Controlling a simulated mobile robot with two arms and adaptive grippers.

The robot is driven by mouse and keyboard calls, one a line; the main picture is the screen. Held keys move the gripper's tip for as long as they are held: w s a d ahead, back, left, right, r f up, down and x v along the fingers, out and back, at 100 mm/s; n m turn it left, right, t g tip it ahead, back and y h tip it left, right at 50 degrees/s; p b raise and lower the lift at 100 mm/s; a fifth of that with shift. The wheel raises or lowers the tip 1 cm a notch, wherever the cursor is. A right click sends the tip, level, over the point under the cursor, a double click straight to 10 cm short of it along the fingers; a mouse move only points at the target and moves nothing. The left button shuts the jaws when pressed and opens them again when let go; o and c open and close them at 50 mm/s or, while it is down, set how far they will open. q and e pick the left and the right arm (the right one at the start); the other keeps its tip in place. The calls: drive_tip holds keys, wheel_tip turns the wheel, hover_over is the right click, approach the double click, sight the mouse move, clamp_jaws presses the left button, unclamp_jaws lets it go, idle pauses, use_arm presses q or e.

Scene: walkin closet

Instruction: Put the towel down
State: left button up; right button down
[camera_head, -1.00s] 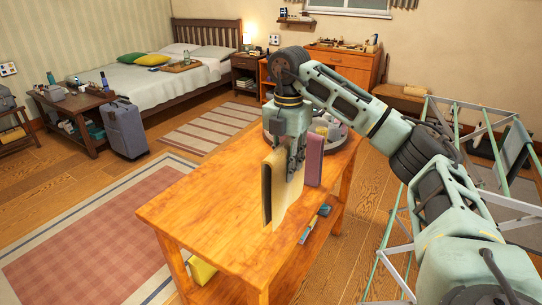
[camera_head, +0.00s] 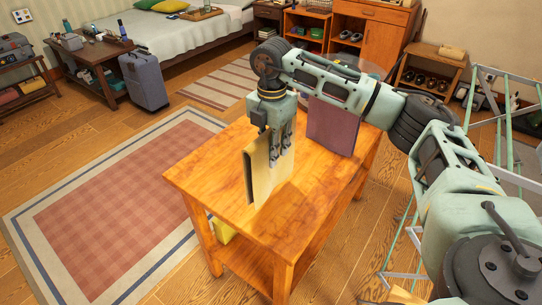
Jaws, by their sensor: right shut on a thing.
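The yellow-beige folded towel (camera_head: 262,178) hangs upright from my right gripper (camera_head: 280,155), over the wooden table (camera_head: 215,178). My right gripper points down and its fingers are shut on the towel's upper part. The towel's lower edge is at or very near the tabletop; I cannot tell whether it touches. My left gripper is not in view.
A purple flat thing (camera_head: 333,126) stands upright on the table behind and right of the towel. The tabletop's left part is clear. A suitcase (camera_head: 144,80) and a checked rug (camera_head: 118,195) are at left.

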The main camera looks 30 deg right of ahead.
drive_tip(key=f, duration=0.4)
drive_tip(key=shift+a+f+p, duration=0.2)
drive_tip(key=shift+f+p, duration=0.05)
drive_tip(key=shift+p, duration=0.15)
drive_tip(key=c, duration=1.4)
unclamp_jaws()
drive_tip(key=shift+c, duration=0.2)
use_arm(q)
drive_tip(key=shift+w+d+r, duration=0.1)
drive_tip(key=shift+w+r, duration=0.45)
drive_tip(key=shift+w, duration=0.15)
use_arm(e)
drive_tip(key=shift+r, duration=0.1)
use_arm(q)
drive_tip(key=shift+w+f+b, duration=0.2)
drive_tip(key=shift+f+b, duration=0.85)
use_arm(e)
wheel_tip(320, 180, up, 12)
drive_tip(key=shift+r, duration=0.1)
